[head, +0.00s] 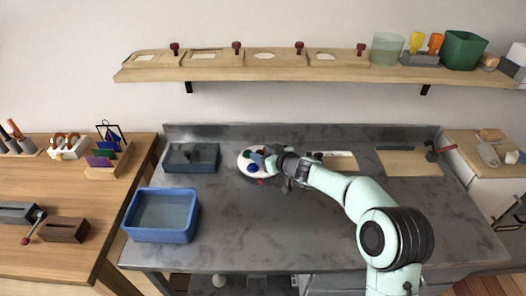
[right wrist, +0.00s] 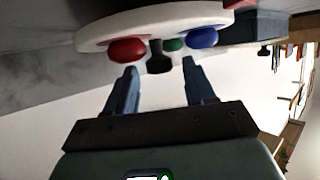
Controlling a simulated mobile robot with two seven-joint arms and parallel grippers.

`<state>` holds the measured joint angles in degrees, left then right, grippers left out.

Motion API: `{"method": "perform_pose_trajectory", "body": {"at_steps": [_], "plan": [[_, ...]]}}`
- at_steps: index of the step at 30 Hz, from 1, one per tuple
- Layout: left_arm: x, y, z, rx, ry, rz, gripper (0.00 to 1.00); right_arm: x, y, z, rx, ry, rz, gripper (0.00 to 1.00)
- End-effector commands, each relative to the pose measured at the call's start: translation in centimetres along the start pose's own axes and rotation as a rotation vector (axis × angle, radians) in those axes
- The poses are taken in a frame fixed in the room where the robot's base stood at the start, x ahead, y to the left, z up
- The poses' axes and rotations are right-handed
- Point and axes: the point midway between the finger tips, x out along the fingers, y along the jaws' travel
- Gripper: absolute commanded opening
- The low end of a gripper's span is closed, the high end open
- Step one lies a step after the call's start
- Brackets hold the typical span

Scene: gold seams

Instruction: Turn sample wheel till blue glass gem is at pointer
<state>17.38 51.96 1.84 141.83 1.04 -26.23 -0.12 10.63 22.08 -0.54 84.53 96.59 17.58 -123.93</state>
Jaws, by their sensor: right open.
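The sample wheel (head: 243,168) is a white disc on the steel counter, partly hidden by my right gripper. A blue glass gem (head: 252,168) sits on its near side, and a green gem (head: 247,154) shows farther back. A small red mark, perhaps the pointer (head: 261,182), shows at the wheel's near edge. My right gripper (head: 267,161) reaches over the wheel from the right. In the right wrist view, the open fingers (right wrist: 159,68) point at a black knob (right wrist: 159,58), apart from it. Red (right wrist: 126,50), green (right wrist: 173,44) and blue (right wrist: 202,38) gems surround the knob. My left gripper is out of view.
A dark tray (head: 192,168) stands left of the wheel, and a blue bin (head: 161,237) stands at the front left. A wooden board (head: 408,174) lies at the right. A wall shelf (head: 300,73) runs above. The front middle counter is clear.

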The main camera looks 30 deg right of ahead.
Motion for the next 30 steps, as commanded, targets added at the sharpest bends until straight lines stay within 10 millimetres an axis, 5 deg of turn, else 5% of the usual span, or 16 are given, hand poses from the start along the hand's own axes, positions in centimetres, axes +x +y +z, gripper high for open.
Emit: {"method": "perform_pose_trajectory", "body": {"at_steps": [12, 18, 30], "plan": [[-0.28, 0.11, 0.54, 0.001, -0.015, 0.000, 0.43, 0.88, -0.03, 0.06, -0.001, 0.000, 0.000, 0.54], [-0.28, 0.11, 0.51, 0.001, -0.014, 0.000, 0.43, 0.86, -0.02, 0.07, 0.000, 0.000, 0.000, 0.00], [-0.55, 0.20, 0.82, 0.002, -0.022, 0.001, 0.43, 0.83, 0.11, 0.08, -0.013, -0.001, -0.028, 0.00]]}}
